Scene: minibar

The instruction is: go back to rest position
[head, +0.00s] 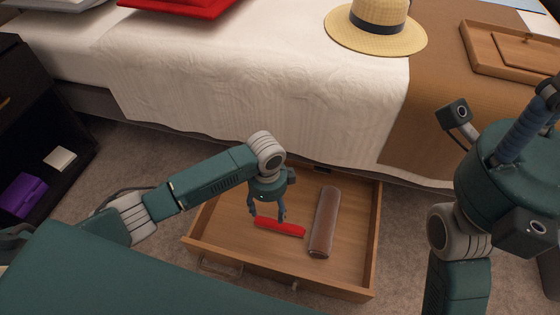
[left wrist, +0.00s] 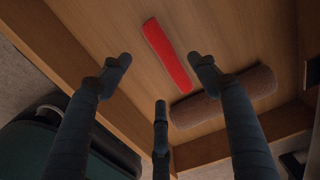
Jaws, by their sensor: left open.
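My left gripper (head: 267,215) hangs over an open wooden drawer (head: 222,255), with its fingers pointing down. In the left wrist view its fingers (left wrist: 160,75) are spread apart with nothing held between them. A red long item (head: 280,227) lies on the drawer floor below the fingertips; it also shows in the left wrist view (left wrist: 166,50), beyond the fingers. A brown roll (head: 324,222) lies to its right in the drawer. My right arm is at the right side of the head view, but its fingers are not visible.
The bed (head: 230,85) stands behind the drawer, with a straw hat (head: 376,25), a red item (head: 185,6) and a wooden tray (head: 490,63) on it. A black shelf (head: 40,115) at left holds a purple box (head: 24,194). Carpet (head: 135,155) is clear left of the drawer.

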